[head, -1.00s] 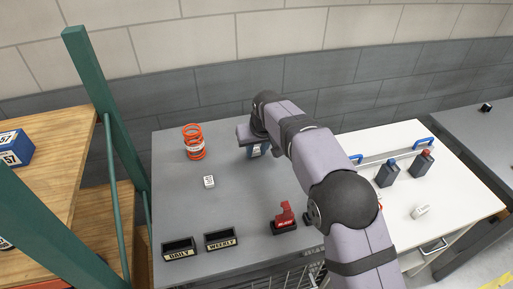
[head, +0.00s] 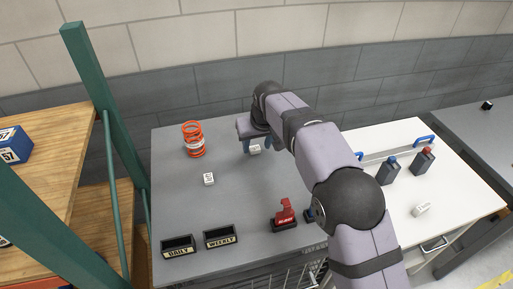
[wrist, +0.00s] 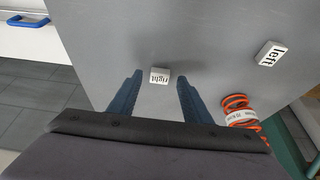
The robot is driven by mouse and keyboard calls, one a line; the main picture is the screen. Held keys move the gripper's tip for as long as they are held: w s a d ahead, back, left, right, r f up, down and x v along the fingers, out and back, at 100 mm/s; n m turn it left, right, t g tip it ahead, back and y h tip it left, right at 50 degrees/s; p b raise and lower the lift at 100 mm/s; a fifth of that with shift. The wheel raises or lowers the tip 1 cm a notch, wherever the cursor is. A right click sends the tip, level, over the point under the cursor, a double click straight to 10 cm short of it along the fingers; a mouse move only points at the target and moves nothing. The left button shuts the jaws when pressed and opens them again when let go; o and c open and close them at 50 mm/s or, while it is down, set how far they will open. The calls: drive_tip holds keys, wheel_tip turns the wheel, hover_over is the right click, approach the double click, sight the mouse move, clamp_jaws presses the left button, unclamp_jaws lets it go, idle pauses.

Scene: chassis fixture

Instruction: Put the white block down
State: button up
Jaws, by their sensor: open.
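A small white block marked "right" (wrist: 160,76) sits on the grey table between and just beyond my fingertips in the wrist view, with a gap to each finger. In the head view this white block (head: 255,149) shows under my gripper (head: 256,145), near the table's back edge. My gripper is open, its two blue fingers (wrist: 160,82) spread apart in the wrist view. A second white block, marked "left" (wrist: 268,54), lies apart on the same table; it also shows in the head view (head: 208,179).
An orange coil (head: 194,140) stands at the back left. Bins marked DAILY (head: 178,246) and WEEKLY (head: 221,237) and a red-topped item (head: 285,215) line the front. A white table (head: 445,190) on the right holds two dark bottles and another white piece (head: 422,209).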

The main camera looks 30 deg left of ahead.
drive_tip(key=b+v, duration=0.2)
drive_tip(key=v, duration=0.8)
drive_tip(key=shift+d+r, duration=0.1)
drive_tip(key=shift+r, duration=0.05)
drive_tip(key=d+f+m+g+h, duration=0.1)
drive_tip(key=d+f+m, duration=0.15)
drive_tip(key=d, duration=1.05)
drive_tip(key=d+f+m+h, duration=0.15)
drive_tip(key=d+f, duration=0.25)
drive_tip(key=d, duration=0.9)
drive_tip(key=s+d+f+m+g, duration=0.1)
drive_tip(key=s+d+f+m, duration=0.1)
drive_tip(key=s+d+f, duration=0.4)
drive_tip(key=s+d+f+m+g+b, duration=0.1)
drive_tip(key=s+d+f+m, duration=0.2)
drive_tip(key=s+d+f, duration=0.4)
drive_tip(key=s+d, duration=0.4)
drive_tip(key=s, duration=0.3)
drive_tip(key=shift+d+h, duration=0.25)
drive_tip(key=shift+h, duration=0.1)
drive_tip(key=shift+f, duration=0.1)
drive_tip(key=shift+c, duration=0.4)
